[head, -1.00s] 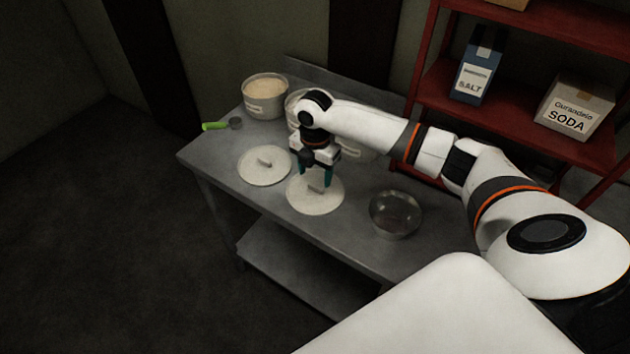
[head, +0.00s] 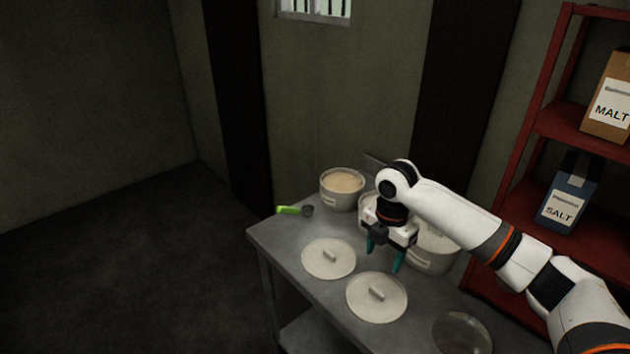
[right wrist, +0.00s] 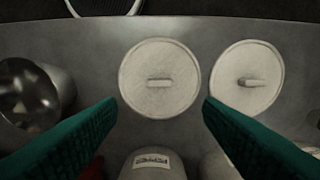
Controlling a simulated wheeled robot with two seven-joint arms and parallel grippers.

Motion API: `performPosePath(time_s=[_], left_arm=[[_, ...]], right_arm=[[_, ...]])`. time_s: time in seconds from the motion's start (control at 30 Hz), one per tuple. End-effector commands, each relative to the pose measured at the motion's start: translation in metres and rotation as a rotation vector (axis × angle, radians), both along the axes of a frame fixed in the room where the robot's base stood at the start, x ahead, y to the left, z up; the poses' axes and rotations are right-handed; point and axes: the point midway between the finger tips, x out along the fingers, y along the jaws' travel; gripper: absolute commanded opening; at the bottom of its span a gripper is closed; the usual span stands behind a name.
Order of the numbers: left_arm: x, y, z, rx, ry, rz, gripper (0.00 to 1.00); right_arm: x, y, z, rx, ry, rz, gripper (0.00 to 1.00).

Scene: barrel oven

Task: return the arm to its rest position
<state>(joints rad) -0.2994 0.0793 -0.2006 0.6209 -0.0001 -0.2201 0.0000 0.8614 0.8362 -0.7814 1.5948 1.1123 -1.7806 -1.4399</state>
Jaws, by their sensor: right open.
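My right gripper (head: 384,258) is open and empty in the head view. It points down above the metal table, with teal fingers spread. A round pale lid with a bar handle (head: 376,298) lies flat on the table in front of it, apart from the fingers. In the right wrist view this lid (right wrist: 160,78) shows beyond and between the open fingers (right wrist: 159,103). A second lid (head: 328,259) lies to its left. My right arm reaches in from the lower right. My left gripper is not in view.
A tub of beige powder (head: 342,188) stands at the table's back. More tubs, one labelled (head: 432,250), stand partly hidden behind the gripper. A green-handled scoop (head: 290,210) lies at the left. A red shelf (head: 556,128) rises at right.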

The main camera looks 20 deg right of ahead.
Motion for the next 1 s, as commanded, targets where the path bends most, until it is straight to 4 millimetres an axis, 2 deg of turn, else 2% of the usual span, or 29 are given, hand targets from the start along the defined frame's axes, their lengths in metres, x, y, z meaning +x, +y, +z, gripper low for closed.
performPosePath(time_s=[0.17, 0.27, 0.4, 0.5, 0.63, 0.77, 1.0], left_arm=[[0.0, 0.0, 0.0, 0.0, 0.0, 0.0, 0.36], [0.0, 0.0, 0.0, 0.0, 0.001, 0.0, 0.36], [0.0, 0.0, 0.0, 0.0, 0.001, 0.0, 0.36], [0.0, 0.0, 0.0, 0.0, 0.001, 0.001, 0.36], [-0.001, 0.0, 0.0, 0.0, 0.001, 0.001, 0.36], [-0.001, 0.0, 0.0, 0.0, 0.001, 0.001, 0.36], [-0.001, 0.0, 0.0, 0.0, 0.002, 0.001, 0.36]], right_arm=[[-0.005, 0.011, -0.012, 0.003, 0.0, -0.011, 0.61], [-0.019, 0.038, -0.037, 0.015, -0.01, -0.053, 0.61], [-0.055, 0.092, -0.081, 0.071, -0.045, -0.196, 0.61], [-0.085, 0.126, -0.102, 0.132, -0.075, -0.351, 0.61], [-0.126, 0.156, -0.118, 0.218, -0.099, -0.602, 0.61], [-0.165, 0.167, -0.124, 0.287, -0.114, -0.9, 0.61], [-0.213, 0.154, -0.122, 0.325, -0.142, -1.327, 0.61]])
